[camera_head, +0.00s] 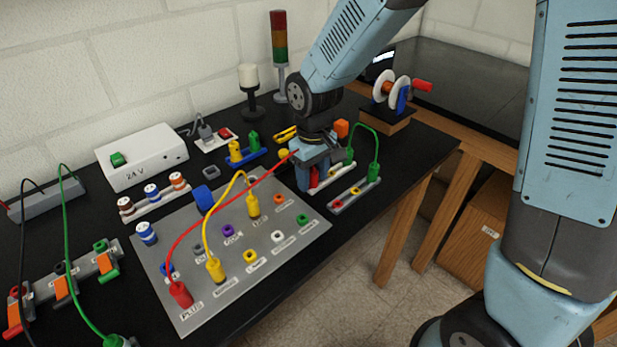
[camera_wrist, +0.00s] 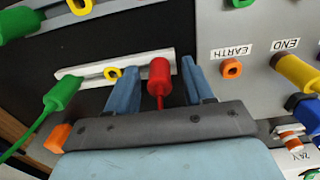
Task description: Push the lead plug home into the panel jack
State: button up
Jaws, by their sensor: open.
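A red lead plug (camera_wrist: 158,76) stands between my gripper's two fingers in the wrist view, with a gap on each side. My gripper (camera_wrist: 160,64) is open around it, over a white strip (camera_wrist: 96,76). I cannot tell whether the plug sits in the strip. In the head view my gripper (camera_head: 310,183) is beyond the right back edge of the grey panel (camera_head: 200,315). A red lead (camera_head: 230,197) runs from it to a red plug (camera_head: 180,294) at the panel's front. The panel has several open jacks, among them an orange jack (camera_wrist: 231,69) marked EARTH.
A yellow lead (camera_head: 207,222) arches between two yellow plugs on the panel. A green lead (camera_head: 374,138) loops beside my gripper, with a plug in a grey strip (camera_head: 345,202). A white 24 V box (camera_head: 145,158) and a signal tower (camera_head: 279,45) stand behind. The table's front right edge is close.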

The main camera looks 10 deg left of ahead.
aim_at(313, 171)
jog(key=shift+c, duration=0.2)
grip_shut()
dwell(0.5)
jog(key=shift+r, duration=0.15)
jog(key=shift+r, duration=2.75)
jog(key=shift+r, duration=0.1)
